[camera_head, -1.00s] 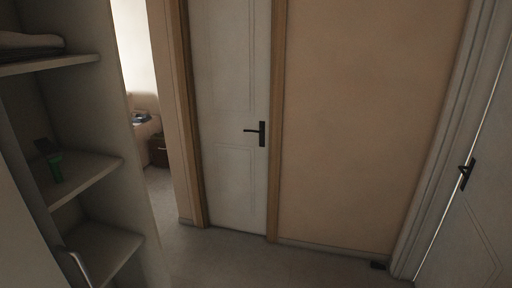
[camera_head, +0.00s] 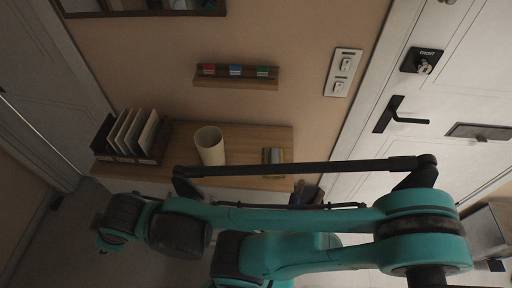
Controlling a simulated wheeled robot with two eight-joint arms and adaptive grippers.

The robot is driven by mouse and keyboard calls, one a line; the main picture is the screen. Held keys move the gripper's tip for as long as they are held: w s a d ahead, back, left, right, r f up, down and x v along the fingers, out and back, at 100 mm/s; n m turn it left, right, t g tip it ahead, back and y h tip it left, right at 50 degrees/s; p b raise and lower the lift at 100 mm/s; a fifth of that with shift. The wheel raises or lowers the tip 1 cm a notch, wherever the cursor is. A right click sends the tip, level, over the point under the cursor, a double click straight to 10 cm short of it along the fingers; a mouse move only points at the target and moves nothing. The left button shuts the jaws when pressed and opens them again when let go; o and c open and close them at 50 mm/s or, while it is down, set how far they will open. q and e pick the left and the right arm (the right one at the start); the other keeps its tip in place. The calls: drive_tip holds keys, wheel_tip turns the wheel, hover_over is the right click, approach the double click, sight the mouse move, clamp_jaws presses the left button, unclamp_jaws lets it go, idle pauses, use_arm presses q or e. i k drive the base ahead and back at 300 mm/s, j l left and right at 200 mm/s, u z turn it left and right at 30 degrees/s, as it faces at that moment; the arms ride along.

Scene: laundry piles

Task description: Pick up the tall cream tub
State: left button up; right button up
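The tall cream tub (camera_head: 211,146) stands on a wooden shelf (camera_head: 268,137) against the wall, left of the middle of the head view. Its open top faces me and it looks empty from here. It stands apart from the things on either side of it. My teal and black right arm stretches in from the right across the front of the picture, below the tub. No gripper fingers can be made out on it. My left gripper is not in view.
A dark holder with white upright cards (camera_head: 135,135) stands left of the tub. A small yellowish-grey item (camera_head: 273,160) lies right of it. A narrow wall rack (camera_head: 236,76) with coloured pieces hangs above. A white door (camera_head: 430,100) is at the right, another at the left.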

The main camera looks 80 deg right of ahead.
sight(209, 142)
drive_tip(key=z, duration=2.25)
drive_tip(key=k, duration=0.3)
